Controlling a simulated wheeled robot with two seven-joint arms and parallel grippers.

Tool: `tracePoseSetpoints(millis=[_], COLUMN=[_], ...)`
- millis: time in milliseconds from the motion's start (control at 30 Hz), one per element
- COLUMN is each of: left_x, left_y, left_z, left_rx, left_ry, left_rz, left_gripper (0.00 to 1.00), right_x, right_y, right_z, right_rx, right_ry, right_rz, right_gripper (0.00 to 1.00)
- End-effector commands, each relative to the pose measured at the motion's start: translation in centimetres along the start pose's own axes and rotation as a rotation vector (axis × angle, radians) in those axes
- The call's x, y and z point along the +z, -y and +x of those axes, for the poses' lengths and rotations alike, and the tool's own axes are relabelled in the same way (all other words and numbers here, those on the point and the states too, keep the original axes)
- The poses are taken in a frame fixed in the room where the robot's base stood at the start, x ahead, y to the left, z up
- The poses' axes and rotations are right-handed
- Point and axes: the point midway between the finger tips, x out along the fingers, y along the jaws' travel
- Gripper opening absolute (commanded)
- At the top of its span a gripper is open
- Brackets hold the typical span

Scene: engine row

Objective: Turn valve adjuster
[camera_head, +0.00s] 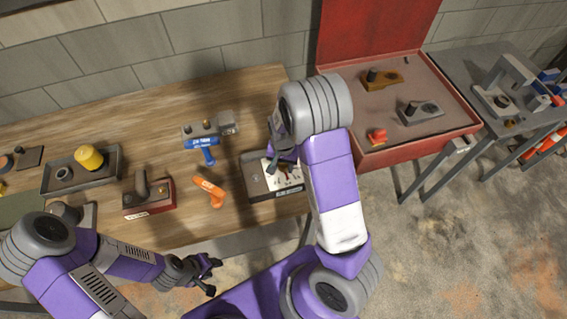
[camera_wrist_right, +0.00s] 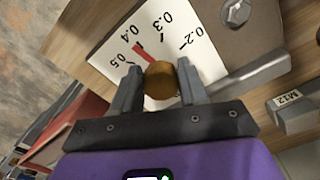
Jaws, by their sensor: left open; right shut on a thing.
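The valve adjuster (camera_head: 258,185) is a grey block with a white dial plate (camera_head: 287,180) near the table's right front edge. In the right wrist view the white dial (camera_wrist_right: 108,82) carries the numbers 0.2 to 0.5. A red pointer (camera_wrist_right: 141,52) points close to 0.4. My right gripper (camera_wrist_right: 155,86) is shut on the brass knob (camera_wrist_right: 160,80) at the dial, with one finger on each side. In the head view my right arm hides the knob and part of the block. My left gripper (camera_head: 207,276) is open and empty, in front of the table's front edge.
Beside the adjuster lie an orange tool (camera_head: 209,189) and a blue-handled tool (camera_head: 204,148). An open red case (camera_head: 440,135) stands to the right.

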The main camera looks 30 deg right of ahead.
Motion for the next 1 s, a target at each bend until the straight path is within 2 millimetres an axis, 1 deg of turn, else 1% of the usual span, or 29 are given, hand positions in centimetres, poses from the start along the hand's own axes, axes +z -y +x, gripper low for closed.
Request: tracePoseSetpoints(millis=[100,300,800,833,900,967,1000], left_x=[0.01,0.02,0.02,0.02,0.03,0.02,0.03], left_y=[-0.12,-0.19,-0.20,-0.20,-0.20,-0.20,-0.20], left_z=[-0.32,-0.51,-0.54,-0.54,-0.54,-0.54,-0.54], left_rx=[0.000,0.000,0.000,0.000,0.000,0.000,0.000], left_ry=[0.000,0.000,0.000,0.000,0.000,0.000,0.000], left_rz=[0.000,0.000,0.000,0.000,0.000,0.000,0.000], left_gripper=[0.43,0.43,0.43,0.43,0.43,0.43,0.43], right_x=[-0.05,-0.06,-0.09,-0.09,-0.09,-0.08,-0.07], right_y=[0.04,0.10,0.12,0.12,0.12,0.11,0.11], right_z=[-0.13,-0.08,-0.04,-0.04,-0.04,-0.04,-0.03], right_rx=[0.000,-0.001,-0.002,-0.002,-0.002,-0.002,-0.001], right_ry=[-0.001,-0.002,-0.003,-0.003,-0.003,-0.002,-0.002], right_rz=[0.058,0.121,0.140,0.140,0.140,0.140,0.140], right_gripper=[0.13,0.13,0.13,0.45,0.55,0.64,0.64])
